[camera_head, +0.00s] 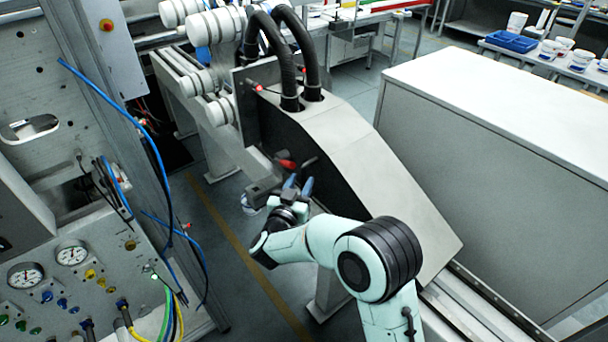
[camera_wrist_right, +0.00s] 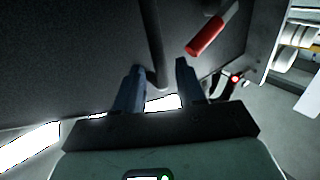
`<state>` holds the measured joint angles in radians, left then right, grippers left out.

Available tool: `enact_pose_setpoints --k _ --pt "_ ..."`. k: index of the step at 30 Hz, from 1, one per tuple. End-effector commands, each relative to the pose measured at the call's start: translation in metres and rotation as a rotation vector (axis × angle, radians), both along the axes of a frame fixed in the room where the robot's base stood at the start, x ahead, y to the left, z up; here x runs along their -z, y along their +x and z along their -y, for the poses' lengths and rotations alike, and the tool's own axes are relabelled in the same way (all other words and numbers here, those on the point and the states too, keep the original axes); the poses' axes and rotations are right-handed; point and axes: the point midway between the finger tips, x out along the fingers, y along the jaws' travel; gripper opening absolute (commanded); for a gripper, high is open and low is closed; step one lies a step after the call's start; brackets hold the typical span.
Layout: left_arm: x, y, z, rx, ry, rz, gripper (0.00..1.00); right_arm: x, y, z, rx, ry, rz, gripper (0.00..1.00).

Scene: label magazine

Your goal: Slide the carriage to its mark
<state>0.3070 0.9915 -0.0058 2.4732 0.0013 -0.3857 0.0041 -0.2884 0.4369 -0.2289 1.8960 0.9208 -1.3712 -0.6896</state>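My right gripper (camera_head: 299,184) is low beside the dark side of a grey sloped housing (camera_head: 375,165). In the right wrist view its two blue-grey fingers (camera_wrist_right: 158,68) are spread apart. A dark rod (camera_wrist_right: 155,40) shows between the fingers, with gaps to both; I cannot tell how deep it sits between them. A red-handled lever (camera_head: 287,164) is just beyond the fingertips, and its red grip (camera_wrist_right: 205,37) shows up and right of the fingers in the wrist view. I cannot make out for sure which part is the carriage, or its mark. My left gripper is not in view.
A panel with gauges (camera_head: 72,253) and loose blue hoses (camera_head: 150,150) stands at the left. White rollers (camera_head: 215,25) and black hoses (camera_head: 290,60) rise behind the housing. A large grey cabinet (camera_head: 490,110) fills the right. Open floor (camera_head: 235,215) lies left of my right gripper.

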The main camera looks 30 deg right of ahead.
Motion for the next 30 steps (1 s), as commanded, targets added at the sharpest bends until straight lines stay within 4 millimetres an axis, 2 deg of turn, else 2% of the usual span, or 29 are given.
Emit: enact_pose_setpoints --k 1,6,18,20,21,22,30 --pt "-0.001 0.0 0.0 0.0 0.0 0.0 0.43 0.0 0.005 0.008 0.003 -0.003 0.0 0.39" --pt "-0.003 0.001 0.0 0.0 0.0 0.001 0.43 0.0 0.018 0.023 0.001 -0.001 -0.001 0.39" --pt "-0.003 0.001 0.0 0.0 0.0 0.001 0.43 0.0 0.022 0.028 -0.002 -0.001 -0.001 0.39" --pt "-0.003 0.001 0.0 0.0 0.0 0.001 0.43 0.0 0.022 0.028 -0.002 -0.001 -0.001 0.19" --pt "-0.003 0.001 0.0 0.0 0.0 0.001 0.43 0.0 0.022 0.028 -0.002 -0.001 -0.001 0.06" --pt "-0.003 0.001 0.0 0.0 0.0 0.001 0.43 0.0 0.022 0.028 -0.002 -0.001 -0.001 0.0" --pt "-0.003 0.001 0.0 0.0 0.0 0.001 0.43 0.001 0.022 0.029 -0.001 -0.001 -0.001 0.0"
